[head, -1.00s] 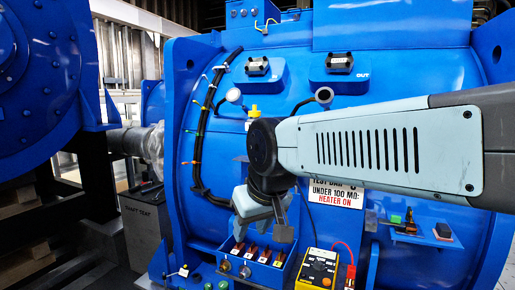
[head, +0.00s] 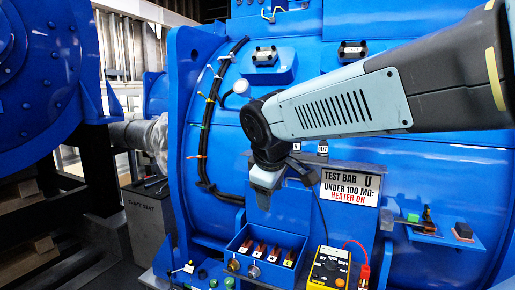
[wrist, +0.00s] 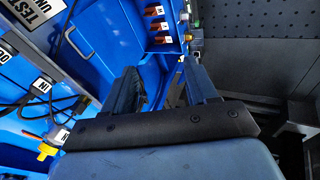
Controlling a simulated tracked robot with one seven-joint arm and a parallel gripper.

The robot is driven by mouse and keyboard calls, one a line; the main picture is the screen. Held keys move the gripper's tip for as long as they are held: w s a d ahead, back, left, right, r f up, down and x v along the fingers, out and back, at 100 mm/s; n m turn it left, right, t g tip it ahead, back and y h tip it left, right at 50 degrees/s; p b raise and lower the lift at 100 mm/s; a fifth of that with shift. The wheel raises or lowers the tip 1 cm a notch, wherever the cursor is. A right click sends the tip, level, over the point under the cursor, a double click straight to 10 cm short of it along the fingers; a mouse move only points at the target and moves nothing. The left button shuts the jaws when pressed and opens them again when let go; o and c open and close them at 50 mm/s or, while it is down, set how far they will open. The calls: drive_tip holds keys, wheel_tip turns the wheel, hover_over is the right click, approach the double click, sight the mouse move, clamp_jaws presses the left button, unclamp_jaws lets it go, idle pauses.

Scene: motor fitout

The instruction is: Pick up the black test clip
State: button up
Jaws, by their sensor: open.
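A black piece (head: 300,172), which looks like the black test clip, shows just right of my gripper, beside the test bar sign (head: 337,186). A thin black lead runs down from it towards the yellow meter (head: 328,268). My gripper partly hides this area, so I cannot tell exactly what the clip sits on. In the wrist view, black leads and a dark piece (wrist: 79,104) lie left of the fingers, near an IN label. My gripper (head: 264,203) points down in front of the blue housing. Its fingers (wrist: 165,80) are apart in the wrist view, with nothing seen between them.
A blue box (head: 262,255) with several orange-red fuses stands below my gripper. A red lead with a red clip (head: 364,275) is right of the meter. A small shelf (head: 430,235) juts out at right. A black cable bundle (head: 203,140) runs down the housing at left.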

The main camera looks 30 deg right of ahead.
drive_tip(key=w+d+r+n+t+h, duration=0.2)
drive_tip(key=w+d+r+n+h, duration=0.15)
drive_tip(key=w+n, duration=0.65)
drive_tip(key=w+d+r+n+t+h, duration=0.1)
drive_tip(key=w+d+r+n+h, duration=0.3)
drive_tip(key=w+n, duration=0.6)
drive_tip(key=shift+m, duration=0.5)
drive_tip(key=x, duration=0.4)
drive_tip(key=w+x, duration=0.1)
drive_tip(key=x, duration=0.2)
drive_tip(key=a+x, duration=0.1)
drive_tip(key=x, duration=0.3)
drive_tip(key=shift+w+d, duration=0.15)
drive_tip(key=shift+w, duration=0.4)
drive_tip(key=shift+w+d+f, duration=0.1)
drive_tip(key=shift+w+d, duration=0.2)
drive_tip(key=shift+d, duration=0.1)
drive_tip(key=shift+c, duration=0.2)
drive_tip(key=c, duration=1)
